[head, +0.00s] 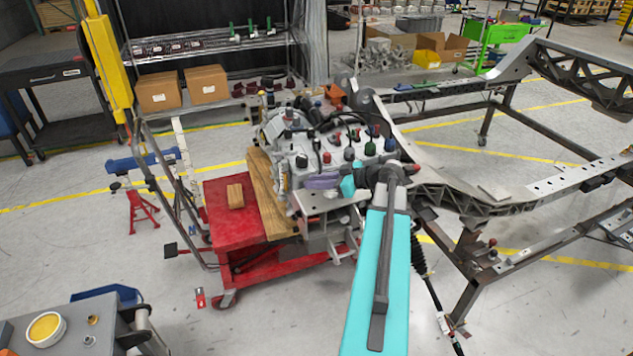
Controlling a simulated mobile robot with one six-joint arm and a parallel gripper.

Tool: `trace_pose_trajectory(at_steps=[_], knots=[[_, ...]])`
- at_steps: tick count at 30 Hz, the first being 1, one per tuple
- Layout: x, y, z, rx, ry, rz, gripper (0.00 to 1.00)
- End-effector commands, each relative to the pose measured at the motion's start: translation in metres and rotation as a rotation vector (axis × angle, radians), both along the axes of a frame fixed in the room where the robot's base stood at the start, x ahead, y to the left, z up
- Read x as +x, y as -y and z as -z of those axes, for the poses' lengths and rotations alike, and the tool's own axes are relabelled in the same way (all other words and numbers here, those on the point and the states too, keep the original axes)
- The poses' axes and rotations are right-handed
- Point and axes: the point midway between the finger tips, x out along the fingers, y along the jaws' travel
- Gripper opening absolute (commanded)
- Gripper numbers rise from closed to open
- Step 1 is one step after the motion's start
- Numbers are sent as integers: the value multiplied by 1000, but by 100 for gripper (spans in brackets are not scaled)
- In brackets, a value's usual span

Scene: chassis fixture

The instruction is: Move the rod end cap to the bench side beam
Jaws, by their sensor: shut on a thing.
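My teal arm reaches up from the bottom middle of the head view to the grey gearbox unit (305,170) on the red cart. My gripper (322,181), a small lilac part, is at the arm's far end against the near side of the unit. It is shut, but its fingers and the thing in them are too small to make out. I cannot pick out the rod end cap for certain. Several small coloured caps sit on the unit. The chassis frame at right has a long grey side beam with holes (563,184); I cannot tell if this is the bench side beam.
The red cart (228,208) carries a wooden block (235,196). A red jack stand (142,212) is at left. A grey table (75,325) holds a yellow-filled dish (46,327) at bottom left. Shelves and boxes are behind.

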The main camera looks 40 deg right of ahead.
Motion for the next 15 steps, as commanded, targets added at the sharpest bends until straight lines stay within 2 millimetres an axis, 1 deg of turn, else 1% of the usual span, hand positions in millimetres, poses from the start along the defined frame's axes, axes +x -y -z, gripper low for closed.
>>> trace_pose_trajectory(at_steps=[10,11,12,14,15], knots=[[0,0,2,0,0,0,0],[0,0,3,0,0,0,20],[0,0,3,0,0,0,27],[0,0,3,0,0,0,37],[0,0,3,0,0,0,37]])
